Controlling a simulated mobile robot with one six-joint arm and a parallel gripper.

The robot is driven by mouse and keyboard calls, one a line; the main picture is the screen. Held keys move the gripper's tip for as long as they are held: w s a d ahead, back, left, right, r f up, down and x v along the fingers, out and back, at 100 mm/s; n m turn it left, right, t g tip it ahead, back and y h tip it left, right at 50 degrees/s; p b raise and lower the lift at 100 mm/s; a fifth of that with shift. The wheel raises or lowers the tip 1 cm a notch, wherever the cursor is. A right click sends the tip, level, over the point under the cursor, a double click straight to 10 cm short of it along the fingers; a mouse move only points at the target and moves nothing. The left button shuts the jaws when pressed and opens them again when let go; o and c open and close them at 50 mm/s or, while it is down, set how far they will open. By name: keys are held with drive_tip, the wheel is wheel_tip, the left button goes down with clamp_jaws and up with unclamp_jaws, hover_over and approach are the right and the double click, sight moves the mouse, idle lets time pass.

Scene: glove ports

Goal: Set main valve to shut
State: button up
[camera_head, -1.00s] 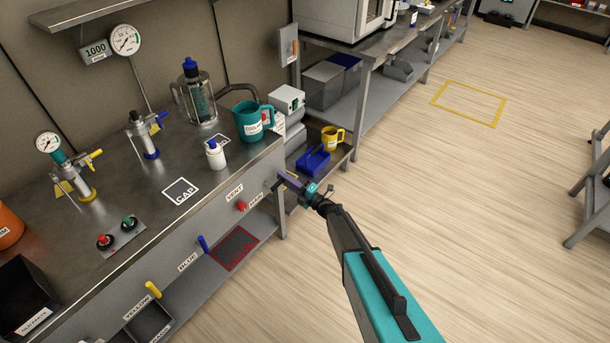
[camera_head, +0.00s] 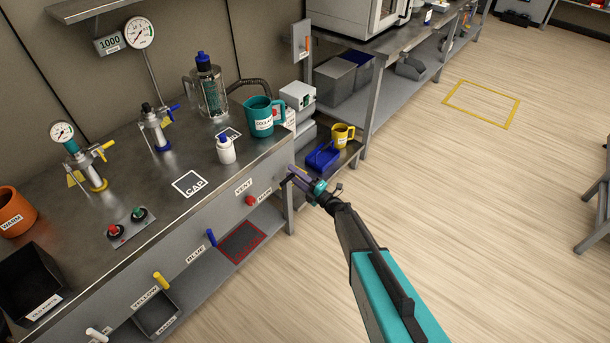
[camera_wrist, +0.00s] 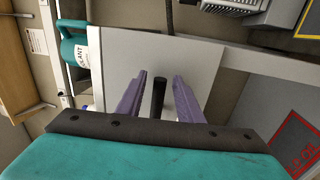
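My gripper (camera_head: 297,179) is at the right end of the bench's front panel, just right of the MAIN label (camera_head: 265,192). In the wrist view my gripper (camera_wrist: 158,98) has two purple fingers spread apart. A short black bar (camera_wrist: 159,97) stands between them with a gap on each side; it seems to be the main valve's handle, but no label shows beside it there. In the head view the fingers hide that spot, so the handle's setting cannot be read. A red knob (camera_head: 250,200) sits below the VENT label (camera_head: 243,187).
A blue handle (camera_head: 211,237) and a yellow handle (camera_head: 160,280) stick out of the same panel. A teal mug (camera_head: 262,117) and a white bottle (camera_head: 226,149) stand on the bench near its right end. The floor (camera_head: 440,200) right of my arm is clear.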

drive_tip(key=shift+s, duration=0.1)
drive_tip(key=b+v, duration=0.2)
drive_tip(key=v, duration=1.1)
drive_tip(key=shift+s+d+b, duration=0.15)
drive_tip(key=shift+d+b, duration=0.15)
drive_tip(key=shift+f, duration=0.1)
